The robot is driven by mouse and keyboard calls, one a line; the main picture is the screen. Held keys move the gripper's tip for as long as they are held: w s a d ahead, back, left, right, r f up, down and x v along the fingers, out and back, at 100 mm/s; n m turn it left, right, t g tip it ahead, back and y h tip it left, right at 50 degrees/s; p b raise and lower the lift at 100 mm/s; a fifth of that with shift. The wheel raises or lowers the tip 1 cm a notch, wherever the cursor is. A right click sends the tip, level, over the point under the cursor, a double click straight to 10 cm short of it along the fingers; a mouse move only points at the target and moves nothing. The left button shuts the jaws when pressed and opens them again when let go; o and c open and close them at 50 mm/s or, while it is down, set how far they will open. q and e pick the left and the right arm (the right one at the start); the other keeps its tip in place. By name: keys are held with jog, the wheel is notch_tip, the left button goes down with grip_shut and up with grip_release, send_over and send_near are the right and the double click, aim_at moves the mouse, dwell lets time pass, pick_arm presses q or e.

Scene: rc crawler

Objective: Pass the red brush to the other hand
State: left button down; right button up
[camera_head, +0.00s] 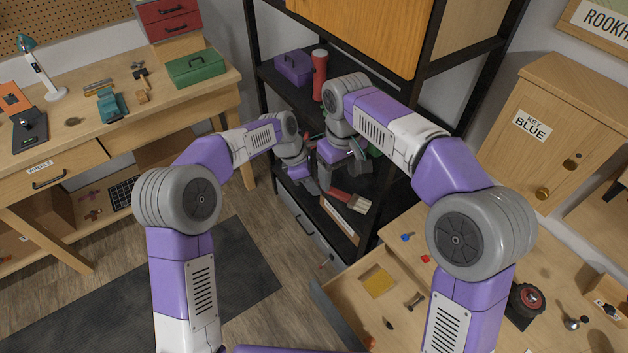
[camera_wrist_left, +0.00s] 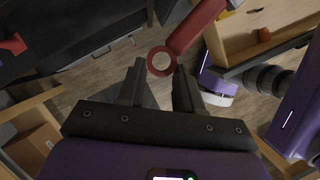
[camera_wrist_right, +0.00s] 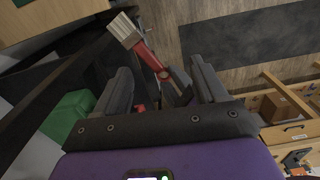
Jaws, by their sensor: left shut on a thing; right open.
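The red brush (camera_head: 340,194) has a red handle and pale bristles, and it is held in the air in front of the black shelf. My left gripper (camera_head: 318,187) is shut on the end of its handle. In the left wrist view the handle's round red end (camera_wrist_left: 161,61) sits between the fingertips. My right gripper (camera_wrist_right: 160,75) is open and empty. In the right wrist view the brush (camera_wrist_right: 148,57) runs across beyond its open fingers, bristles at the upper left. Whether the right fingers touch the handle cannot be told. My right arm partly hides its gripper in the head view.
The black shelf (camera_head: 282,86) holds a purple box (camera_head: 293,68) and a red flashlight (camera_head: 319,75). A wooden bench with an open drawer (camera_head: 365,300) stands at the lower right. A workbench with a green box (camera_head: 196,68) stands at the left.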

notch_tip(320, 180, down, 10)
jog(key=s+d+g, duration=0.1)
jog(key=s, duration=0.2)
jog(key=m+y, duration=0.4)
jog(key=m, duration=0.3)
send_near(353, 323)
jog(key=w+a, duration=0.1)
jog(key=w+a+f, duration=0.1)
jog(key=w, duration=0.1)
jog(key=w+a, duration=0.1)
jog(key=w, duration=0.1)
jog(key=shift+w+a+f, duration=0.15)
jog(key=shift+w+a, duration=0.1)
jog(key=shift+a, duration=0.05)
jog(key=s+f+m, duration=0.1)
jog(key=s, duration=0.1)
jog(key=s+f+m+t, duration=0.1)
jog(key=s, duration=0.1)
jog(key=s+f+m, duration=0.1)
jog(key=s+f, duration=0.1)
jog(key=shift+s+d+t, duration=0.1)
jog(key=shift+d+t, duration=0.25)
jog(key=shift+t, duration=0.05)
jog(key=shift+s+a, duration=0.15)
jog(key=shift+a, duration=0.1)
